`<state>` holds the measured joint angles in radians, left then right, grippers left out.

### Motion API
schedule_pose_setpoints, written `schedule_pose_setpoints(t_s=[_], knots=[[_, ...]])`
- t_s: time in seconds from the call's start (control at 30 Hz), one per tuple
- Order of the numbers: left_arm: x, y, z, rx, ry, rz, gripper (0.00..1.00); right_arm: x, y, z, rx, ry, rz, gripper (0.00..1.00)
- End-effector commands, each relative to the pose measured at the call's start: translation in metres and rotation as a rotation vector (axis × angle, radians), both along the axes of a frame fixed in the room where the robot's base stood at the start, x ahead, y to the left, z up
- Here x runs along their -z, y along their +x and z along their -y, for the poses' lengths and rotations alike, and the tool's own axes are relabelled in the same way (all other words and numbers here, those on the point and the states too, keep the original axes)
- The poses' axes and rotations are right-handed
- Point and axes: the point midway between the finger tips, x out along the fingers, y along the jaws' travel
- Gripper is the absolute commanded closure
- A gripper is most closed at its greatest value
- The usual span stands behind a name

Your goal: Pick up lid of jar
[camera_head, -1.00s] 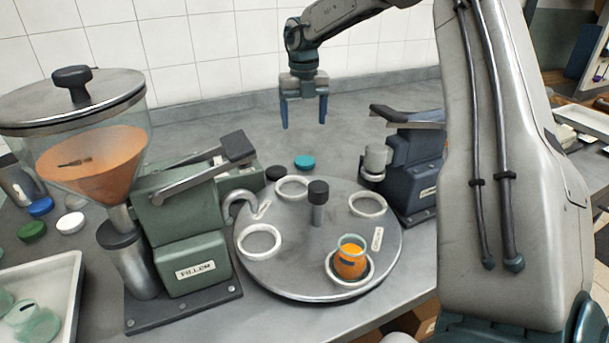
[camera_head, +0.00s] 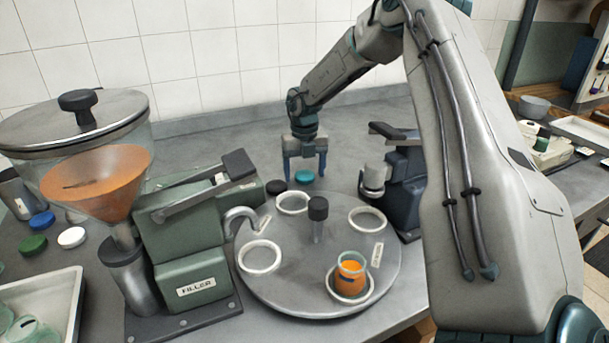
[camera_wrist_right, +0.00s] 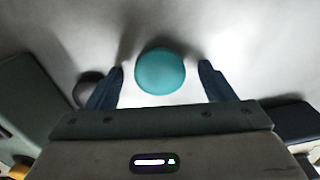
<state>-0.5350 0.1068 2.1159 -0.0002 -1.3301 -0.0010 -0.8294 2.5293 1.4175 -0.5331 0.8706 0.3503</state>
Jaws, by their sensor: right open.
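A teal lid (camera_head: 305,177) lies flat on the grey counter behind the turntable; in the right wrist view the lid (camera_wrist_right: 160,71) sits between and slightly beyond my fingertips. My right gripper (camera_head: 305,175) points down over it, open, one finger on each side; the wrist view shows the open fingers (camera_wrist_right: 161,75) with gaps to the lid. A jar with orange filling (camera_head: 351,276) stands without a lid in the turntable's front right ring. My left gripper is not in view.
The turntable (camera_head: 215,272) has several white rings and a dark centre knob. A black lid (camera_head: 276,187) lies left of the teal one. The green filler (camera_head: 185,235) stands left, a dark blue machine (camera_head: 405,185) right. Blue, green and white lids lie far left.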

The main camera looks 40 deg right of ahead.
Motion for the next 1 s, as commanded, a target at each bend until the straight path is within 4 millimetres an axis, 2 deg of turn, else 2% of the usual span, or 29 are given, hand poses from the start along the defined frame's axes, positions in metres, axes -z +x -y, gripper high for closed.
schedule_pose_setpoints(t_s=[0.17,0.4,0.73,0.83,1.0], knots=[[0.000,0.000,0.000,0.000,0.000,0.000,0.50,0.000,0.000,0.000,0.000,0.000,0.000,0.24],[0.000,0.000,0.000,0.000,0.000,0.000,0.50,0.000,0.000,0.000,0.000,0.000,0.000,0.71],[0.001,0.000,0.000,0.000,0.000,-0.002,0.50,-0.006,0.001,0.000,0.000,0.000,0.002,0.72],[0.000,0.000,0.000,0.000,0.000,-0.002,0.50,-0.019,0.001,0.000,0.000,0.000,0.004,0.72],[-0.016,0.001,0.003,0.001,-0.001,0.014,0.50,-0.054,0.001,0.000,-0.001,0.000,0.005,0.72]])
